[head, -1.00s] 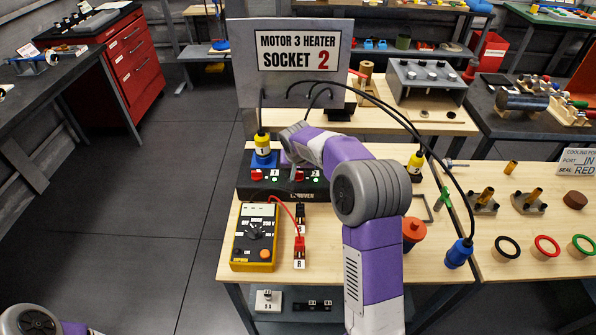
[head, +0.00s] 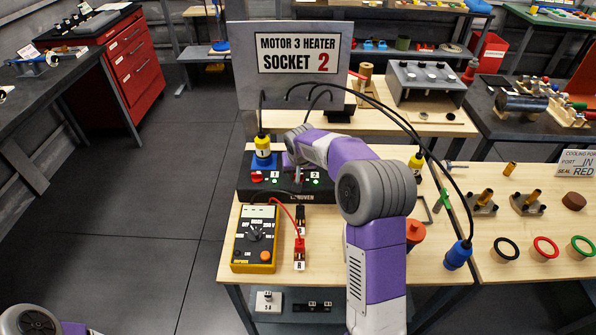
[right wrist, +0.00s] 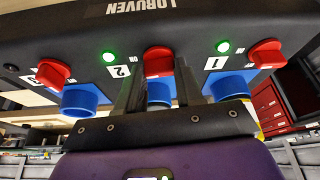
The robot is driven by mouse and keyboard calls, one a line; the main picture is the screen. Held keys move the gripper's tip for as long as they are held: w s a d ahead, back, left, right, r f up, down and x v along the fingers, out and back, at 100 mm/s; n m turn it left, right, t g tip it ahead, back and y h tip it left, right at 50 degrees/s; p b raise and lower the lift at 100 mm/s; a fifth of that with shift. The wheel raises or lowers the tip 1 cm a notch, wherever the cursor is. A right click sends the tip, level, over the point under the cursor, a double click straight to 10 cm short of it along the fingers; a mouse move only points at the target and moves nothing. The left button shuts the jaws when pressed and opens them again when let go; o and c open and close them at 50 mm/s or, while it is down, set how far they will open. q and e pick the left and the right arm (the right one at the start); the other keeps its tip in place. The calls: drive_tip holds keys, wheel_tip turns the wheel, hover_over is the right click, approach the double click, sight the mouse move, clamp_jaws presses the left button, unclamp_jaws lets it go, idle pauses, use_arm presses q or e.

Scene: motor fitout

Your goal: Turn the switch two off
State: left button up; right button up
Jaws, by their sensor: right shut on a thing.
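A black switch box (right wrist: 200,20) with blue sockets and red switches stands on the bench; it also shows in the head view (head: 240,188). In the right wrist view it appears upside down. The middle red switch (right wrist: 158,60), switch two, sits beside the label 2 (right wrist: 120,70), with a lit green lamp (right wrist: 109,57) near it. My right gripper (right wrist: 158,82) is shut on this switch, one finger on each side. Switch one (right wrist: 266,53) is to the right in that view, with another lit green lamp (right wrist: 223,46). My left gripper is not in view.
A yellow meter (head: 255,238) with a red lead stands in front of the box. A yellow-and-blue plug marked 1 (head: 263,150) stands upright in the box's left end. A sign (head: 295,55) rises behind. Cables arch over my right arm to a blue plug (head: 458,256).

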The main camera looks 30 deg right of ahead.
drive_tip(key=n+p, duration=0.1)
drive_tip(key=n, duration=0.1)
drive_tip(key=n+y+p, duration=0.1)
drive_tip(key=n, duration=0.1)
drive_tip(key=shift+s+d+r+y, duration=0.1)
drive_tip(key=shift+d+y, duration=0.1)
drive_tip(key=shift+y, duration=0.1)
drive_tip(key=n+y+p, duration=0.1)
drive_tip(key=n+p, duration=0.1)
drive_tip(key=n, duration=0.2)
drive_tip(key=n+y+p, duration=0.1)
drive_tip(key=n, duration=0.1)
drive_tip(key=n+y, duration=0.1)
drive_tip(key=n, duration=0.1)
drive_tip(key=shift+d+g+p, duration=0.15)
drive_tip(key=shift+g+p, duration=0.15)
drive_tip(key=shift+p, duration=0.1)
drive_tip(key=shift+w+n+g+y+p, duration=0.1)
drive_tip(key=shift+n+g+y+p, duration=0.25)
drive_tip(key=shift+n, duration=0.75)
drive_tip(key=shift+w+n+g+y+p, duration=0.15)
drive_tip(key=shift+n+y+p, duration=0.2)
drive_tip(key=shift+n, duration=0.75)
drive_tip(key=o, duration=1)
drive_tip(key=shift+o, duration=0.2)
drive_tip(key=shift+d, duration=0.1)
